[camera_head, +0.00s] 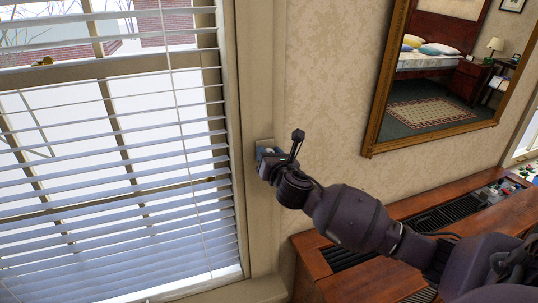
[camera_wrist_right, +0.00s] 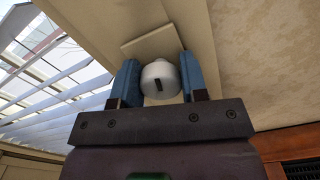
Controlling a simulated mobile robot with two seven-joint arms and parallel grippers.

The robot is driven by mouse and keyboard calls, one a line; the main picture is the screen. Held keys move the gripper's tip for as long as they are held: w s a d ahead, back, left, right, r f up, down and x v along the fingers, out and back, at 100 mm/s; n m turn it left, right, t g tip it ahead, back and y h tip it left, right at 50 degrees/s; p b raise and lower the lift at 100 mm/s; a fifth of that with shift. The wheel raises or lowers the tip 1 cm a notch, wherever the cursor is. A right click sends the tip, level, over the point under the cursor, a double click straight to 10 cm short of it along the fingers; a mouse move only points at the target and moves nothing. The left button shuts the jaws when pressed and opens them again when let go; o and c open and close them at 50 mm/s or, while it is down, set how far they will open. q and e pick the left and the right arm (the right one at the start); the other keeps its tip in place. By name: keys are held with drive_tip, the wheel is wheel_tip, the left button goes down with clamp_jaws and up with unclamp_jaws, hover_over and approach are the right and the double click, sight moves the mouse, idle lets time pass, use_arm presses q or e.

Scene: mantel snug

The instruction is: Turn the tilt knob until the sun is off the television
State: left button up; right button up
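The tilt knob (camera_wrist_right: 160,82) is a pale round knob with a short dark mark, nearly upright, on its face. It sits on a cream square plate (camera_wrist_right: 153,43) on the window frame. My right gripper (camera_wrist_right: 160,80) has its two blue fingers on either side of the knob, apparently touching it. In the head view my right gripper (camera_head: 268,158) is at the plate on the window's right frame and mostly hides the knob. The white slatted blind (camera_head: 110,150) hangs over the window, its slats tilted with bright gaps between them. No television and no left gripper are in view.
A gold-framed mirror (camera_head: 374,113) hangs on the patterned wall (camera_head: 325,100) right of the window and reflects a bed and lamp. A wooden cabinet with dark grilles (camera_head: 350,285) stands below my right arm. Space in front of the blind is clear.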

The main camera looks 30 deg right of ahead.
drive_tip(key=shift+m+p, duration=0.8)
drive_tip(key=shift+m, duration=0.2)
drive_tip(key=shift+c, duration=0.3)
drive_tip(key=shift+f, duration=0.1)
drive_tip(key=o, duration=0.9)
drive_tip(key=v, duration=1.1)
drive_tip(key=shift+b, duration=0.4)
drive_tip(key=shift+d, duration=0.1)
